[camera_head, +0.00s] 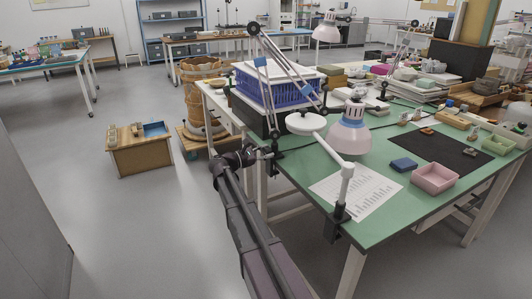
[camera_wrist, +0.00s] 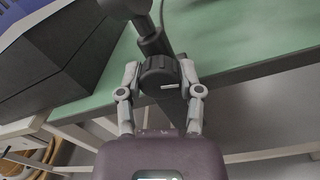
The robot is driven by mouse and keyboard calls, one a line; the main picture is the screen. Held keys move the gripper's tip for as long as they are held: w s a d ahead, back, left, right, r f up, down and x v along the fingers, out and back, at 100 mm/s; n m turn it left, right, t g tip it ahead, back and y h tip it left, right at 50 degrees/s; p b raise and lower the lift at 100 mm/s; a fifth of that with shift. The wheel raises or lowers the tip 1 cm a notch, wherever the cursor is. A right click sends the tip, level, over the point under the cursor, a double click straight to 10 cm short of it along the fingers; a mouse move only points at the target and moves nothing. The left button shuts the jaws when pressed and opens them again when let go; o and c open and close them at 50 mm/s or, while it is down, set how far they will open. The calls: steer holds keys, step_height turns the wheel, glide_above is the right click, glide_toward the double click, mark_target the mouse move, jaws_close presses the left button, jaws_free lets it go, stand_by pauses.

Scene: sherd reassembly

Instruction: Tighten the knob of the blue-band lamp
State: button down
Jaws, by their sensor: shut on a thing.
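The blue-band lamp (camera_head: 350,135) has a pale shade with a blue band and a jointed arm with blue bands. It is clamped at the left edge of the green table. Its knob (camera_wrist: 158,73) is dark, round and ridged, with a short white mark on its face, and sits by the table edge in the wrist view. My gripper (camera_wrist: 160,82) is shut on the knob, with one grey finger on each side of it. In the head view my gripper (camera_head: 262,154) reaches the clamp at the table edge; the knob is hard to make out there.
A blue basket (camera_head: 285,88) stands on a black box behind the clamp. A white magnifier lamp (camera_head: 305,123) is clamped at the near table edge. A printed sheet (camera_head: 357,190), a dark blue box (camera_head: 403,165) and a pink tray (camera_head: 433,180) lie on the green table (camera_head: 300,170). Floor at left is open.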

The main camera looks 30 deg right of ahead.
steer(key=shift+c, duration=1.3)
jaws_free()
steer(key=shift+d, duration=0.1)
steer(key=a, duration=1.2)
steer(key=shift+s, duration=0.35)
